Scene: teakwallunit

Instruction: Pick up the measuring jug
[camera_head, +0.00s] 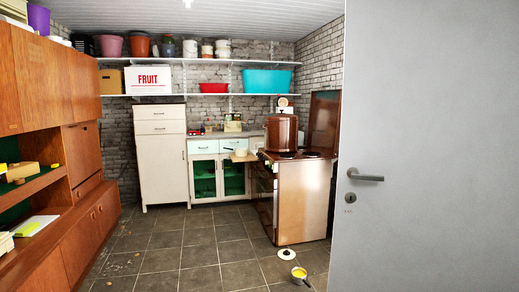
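I cannot make out a measuring jug for certain. A small white vessel (241,152) stands on a pull-out board left of the stove, too small to identify. A small pot with yellow inside (299,273) is on the floor at the bottom of the picture. Several pale containers also stand on the top shelf, too small to tell apart. My gripper is not in view.
A grey door (430,120) fills the right side. A brown stove (300,205) bears a large brown pot (281,132). A white lid (286,254) lies on the tiled floor. A wooden wall unit (55,85) lines the left. The middle floor is clear.

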